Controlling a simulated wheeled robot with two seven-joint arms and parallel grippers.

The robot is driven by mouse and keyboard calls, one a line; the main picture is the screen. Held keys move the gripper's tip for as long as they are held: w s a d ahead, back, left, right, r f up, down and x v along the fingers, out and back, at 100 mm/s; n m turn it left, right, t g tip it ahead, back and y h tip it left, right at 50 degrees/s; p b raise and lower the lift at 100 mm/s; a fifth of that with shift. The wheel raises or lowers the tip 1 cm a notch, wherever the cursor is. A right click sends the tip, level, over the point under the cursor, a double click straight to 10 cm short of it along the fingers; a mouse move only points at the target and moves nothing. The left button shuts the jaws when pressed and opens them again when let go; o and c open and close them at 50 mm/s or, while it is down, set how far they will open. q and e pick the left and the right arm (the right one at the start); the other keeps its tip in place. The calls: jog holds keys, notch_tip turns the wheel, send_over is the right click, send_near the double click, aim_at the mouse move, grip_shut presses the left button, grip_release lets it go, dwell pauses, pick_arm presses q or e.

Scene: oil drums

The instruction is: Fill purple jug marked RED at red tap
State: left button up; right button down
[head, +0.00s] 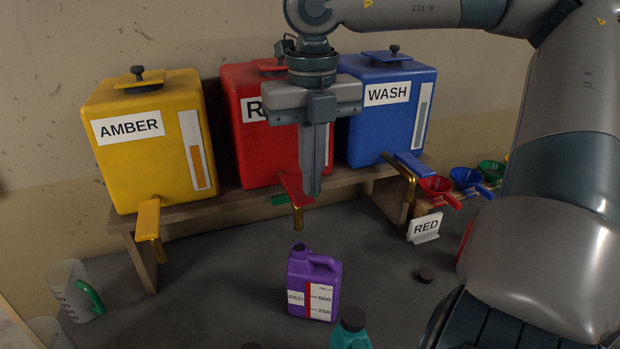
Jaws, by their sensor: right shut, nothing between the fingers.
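The purple jug (326,271) stands upright on the dark surface, its mouth uncovered. Its label reads RED, and a red level strip beside it has marks at 500 and 250. The red drum (257,152) stands on the shelf between the yellow and blue drums, its label partly hidden. Its tap has a red lever (291,187) and a brass spout (298,217) above the jug, slightly towards the back. My right gripper (312,192) is shut and empty, pointing down in front of the red drum, its tips close to the red lever. My left gripper is not in view.
The AMBER drum (148,150) and blue WASH drum (386,115) stand on the wooden shelf (215,206). A clear measuring jug (73,289) is at left. A teal bottle (350,332) stands close in front of the purple jug.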

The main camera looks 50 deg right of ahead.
pick_arm(q)
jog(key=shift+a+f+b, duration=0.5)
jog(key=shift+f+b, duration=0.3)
jog(key=shift+b, duration=0.25)
pick_arm(e)
notch_tip(320, 180, up, 13)
jog(key=shift+a+f, duration=0.15)
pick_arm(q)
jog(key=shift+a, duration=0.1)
